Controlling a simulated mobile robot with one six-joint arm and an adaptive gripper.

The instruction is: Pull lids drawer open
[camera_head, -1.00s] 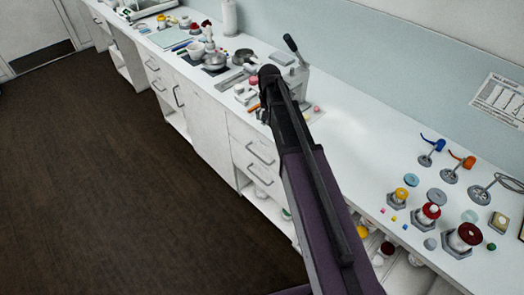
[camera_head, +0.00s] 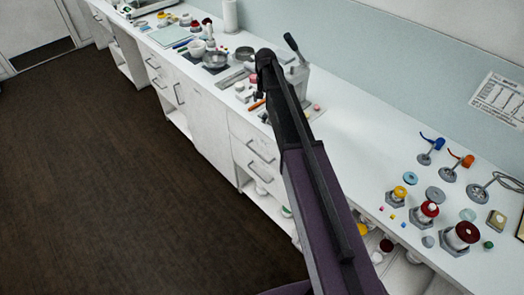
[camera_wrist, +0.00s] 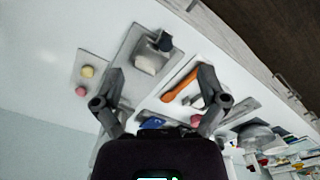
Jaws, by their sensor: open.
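White drawer fronts with grey bar handles sit under the counter in the head view. One stack is near my arm, with an upper drawer (camera_head: 244,138) and a lower drawer (camera_head: 246,166). Another drawer (camera_head: 151,61) is farther left. All look closed, and I can read no label showing which is the lids drawer. My gripper (camera_wrist: 161,72) is open in the wrist view, its two fingers spread above the counter with nothing held between them. In the head view my arm reaches over the counter and the fingers cannot be made out.
The white counter (camera_head: 350,142) carries a lever press (camera_head: 298,75), pans (camera_head: 214,60), spools (camera_head: 463,235) and small coloured pieces. An orange-handled tool (camera_wrist: 180,85) lies below my gripper in the wrist view. Open shelves lie under the counter. The dark floor (camera_head: 120,190) is clear.

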